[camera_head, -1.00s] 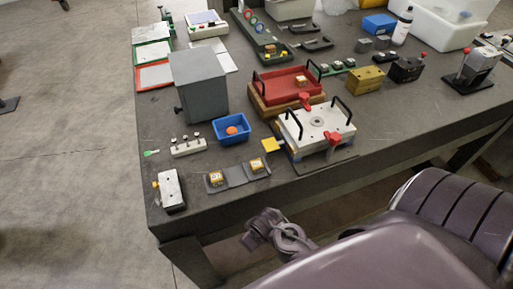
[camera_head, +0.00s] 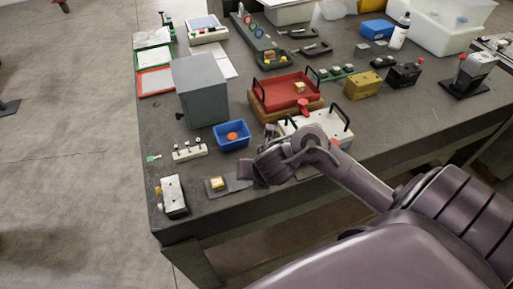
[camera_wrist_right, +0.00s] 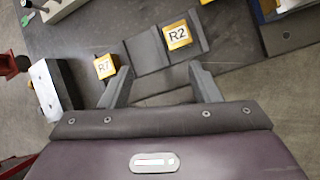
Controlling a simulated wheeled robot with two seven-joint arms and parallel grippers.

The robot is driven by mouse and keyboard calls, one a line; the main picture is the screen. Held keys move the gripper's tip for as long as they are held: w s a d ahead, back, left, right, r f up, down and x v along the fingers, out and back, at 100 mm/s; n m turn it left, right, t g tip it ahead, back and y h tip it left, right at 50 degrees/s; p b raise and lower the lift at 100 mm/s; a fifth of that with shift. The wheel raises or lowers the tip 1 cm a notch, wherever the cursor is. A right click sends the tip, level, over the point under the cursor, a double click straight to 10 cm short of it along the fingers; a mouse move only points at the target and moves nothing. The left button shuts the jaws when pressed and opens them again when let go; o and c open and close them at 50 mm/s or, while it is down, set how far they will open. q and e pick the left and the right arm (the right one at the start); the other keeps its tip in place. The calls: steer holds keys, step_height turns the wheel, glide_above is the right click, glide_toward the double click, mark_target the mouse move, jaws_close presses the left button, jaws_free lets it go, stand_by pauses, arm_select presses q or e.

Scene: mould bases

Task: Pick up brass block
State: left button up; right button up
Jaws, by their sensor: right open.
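Two small brass-yellow blocks are in the right wrist view, labelled R1 (camera_wrist_right: 106,67) and R2 (camera_wrist_right: 177,35). Both rest on a dark grey holder (camera_wrist_right: 147,55) on the table. R1 also shows in the head view (camera_head: 217,184); R2 is hidden there behind my right gripper (camera_head: 252,172). My right gripper also shows in its wrist view (camera_wrist_right: 161,86), open and empty. R1 lies just beyond its left fingertip, and R2 lies farther ahead. A larger brass-coloured block (camera_head: 363,84) stands near the red tray. My left gripper is not in view.
A metal block (camera_head: 173,196) stands at the near left table corner. A blue bin (camera_head: 231,135) with an orange item and a grey box (camera_head: 200,90) stand behind the holder. A white mould (camera_head: 330,122) with black handles is partly hidden by my right arm.

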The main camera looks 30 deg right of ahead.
steer(key=w+d+f+n+b, duration=0.2)
steer(key=f+b, duration=0.1)
steer(key=w+d+f+n+b, duration=0.1)
steer(key=f, duration=0.1)
steer(key=shift+w+d+f+n+h, duration=0.2)
steer(key=shift+d+f+n+h, duration=0.05)
steer(key=shift+d+n+h, duration=0.05)
steer(key=shift+w+f, duration=0.2)
steer(key=shift+w, duration=0.05)
steer(key=shift+r, duration=0.1)
jaws_close()
